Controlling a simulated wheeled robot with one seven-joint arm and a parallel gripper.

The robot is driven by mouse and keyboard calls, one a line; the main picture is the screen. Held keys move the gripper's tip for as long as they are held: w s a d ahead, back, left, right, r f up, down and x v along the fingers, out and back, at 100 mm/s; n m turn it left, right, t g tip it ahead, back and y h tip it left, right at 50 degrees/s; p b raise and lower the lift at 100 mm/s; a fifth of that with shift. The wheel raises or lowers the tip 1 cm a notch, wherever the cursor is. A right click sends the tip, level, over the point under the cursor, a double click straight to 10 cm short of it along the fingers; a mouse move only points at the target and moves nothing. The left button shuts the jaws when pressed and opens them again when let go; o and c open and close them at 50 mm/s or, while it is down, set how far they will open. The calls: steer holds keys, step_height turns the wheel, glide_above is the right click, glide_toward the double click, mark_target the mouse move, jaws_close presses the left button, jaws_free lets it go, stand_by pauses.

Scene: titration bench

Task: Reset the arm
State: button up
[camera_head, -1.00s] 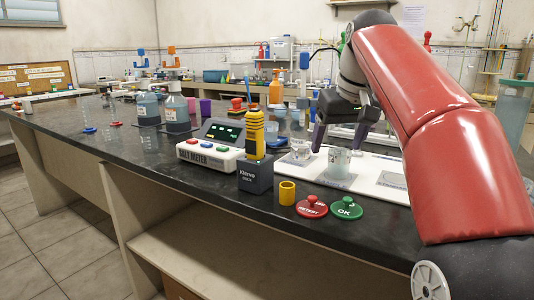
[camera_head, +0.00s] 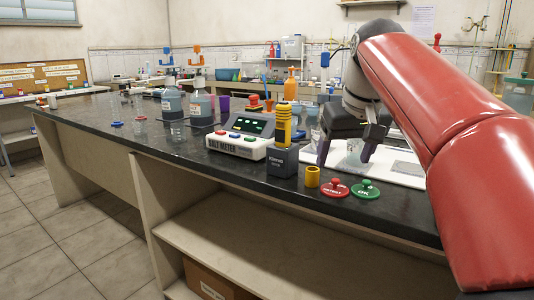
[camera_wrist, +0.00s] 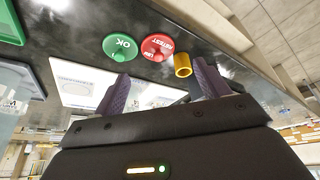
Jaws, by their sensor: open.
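My gripper (camera_head: 345,153) is open, with its purple fingers pointing down over the white tray (camera_head: 404,177) on the dark bench. A clear glass cup (camera_head: 353,154) shows between or just behind the fingers; I cannot tell which, and its marking is not readable. In the wrist view, my gripper (camera_wrist: 162,88) has its two fingers wide apart, with no cup clearly gripped between them. The white tray (camera_wrist: 75,75) also shows there, with an outlined circular area on it. No E4 mark is readable in any view.
A yellow ring (camera_head: 312,177), a red RETEST disc (camera_head: 335,189) and a green OK disc (camera_head: 364,189) lie near the front edge. The salt meter (camera_head: 240,140) and a dark block (camera_head: 283,162) holding a yellow tool stand left of my gripper. Bottles (camera_head: 201,105) stand further left.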

steer(key=s+f+m+t, duration=0.1)
steer(key=s+f+m, duration=0.1)
steer(key=s+f, duration=2)
step_height(320, 180, down, 3)
steer(key=shift+d+r, duration=0.15)
steer(key=shift+d, duration=0.1)
